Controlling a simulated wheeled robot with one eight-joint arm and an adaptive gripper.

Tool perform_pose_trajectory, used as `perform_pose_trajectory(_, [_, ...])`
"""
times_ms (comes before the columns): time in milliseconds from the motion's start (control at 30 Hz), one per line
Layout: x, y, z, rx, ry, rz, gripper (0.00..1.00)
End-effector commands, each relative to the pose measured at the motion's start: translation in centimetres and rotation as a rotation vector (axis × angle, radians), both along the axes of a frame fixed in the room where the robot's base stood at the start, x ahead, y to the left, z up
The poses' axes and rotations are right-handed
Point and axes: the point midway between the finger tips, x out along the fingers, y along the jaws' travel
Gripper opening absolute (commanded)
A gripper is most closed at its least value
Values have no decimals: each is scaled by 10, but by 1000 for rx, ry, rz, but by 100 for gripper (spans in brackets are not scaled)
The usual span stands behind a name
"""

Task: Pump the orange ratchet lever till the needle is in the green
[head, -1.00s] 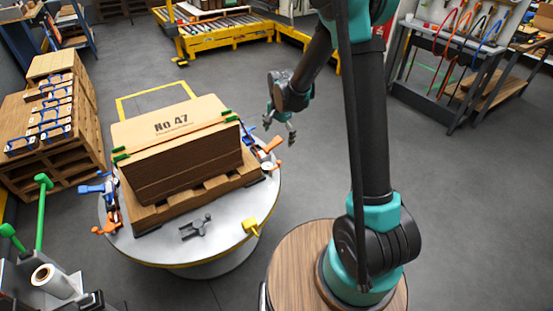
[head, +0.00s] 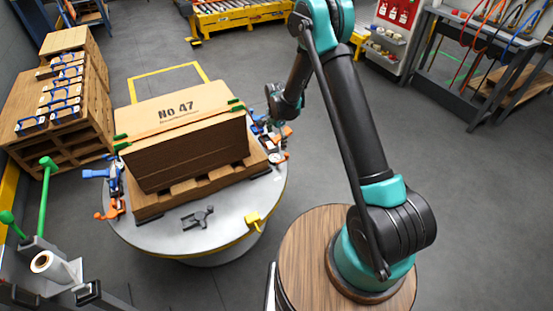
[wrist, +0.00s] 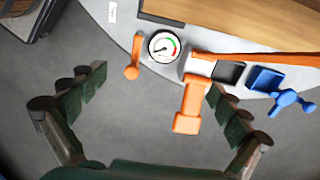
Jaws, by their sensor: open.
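The orange ratchet lever (wrist: 188,108) sticks out past the round table's edge in the wrist view, with a blocky end. The round white gauge (wrist: 163,46) sits beside its base, with green and red marks; its needle is too small to read surely. A smaller orange handle (wrist: 132,60) is left of the gauge. My gripper (wrist: 152,88) is open and empty. The lever lies between its fingers in the picture, close to the right finger; I see no contact. In the head view my gripper is at the table's right edge, its fingers hard to make out.
The "No 47" carton (head: 190,150) stands on a wooden pallet (head: 200,190) on the round table (head: 262,205). An orange strap (wrist: 270,58) runs from the ratchet. A blue clamp (wrist: 285,100) is close to its right. The floor beside the table is clear.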

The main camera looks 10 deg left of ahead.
Motion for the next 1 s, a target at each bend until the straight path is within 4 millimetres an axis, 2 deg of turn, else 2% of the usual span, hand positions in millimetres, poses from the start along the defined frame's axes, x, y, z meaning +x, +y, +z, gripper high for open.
perform_pose_trajectory(100, [0,0,-16,0,0,0,100])
perform_pose_trajectory(300, [0,0,-27,0,0,0,100])
perform_pose_trajectory(1000, [0,0,-23,0,0,0,100])
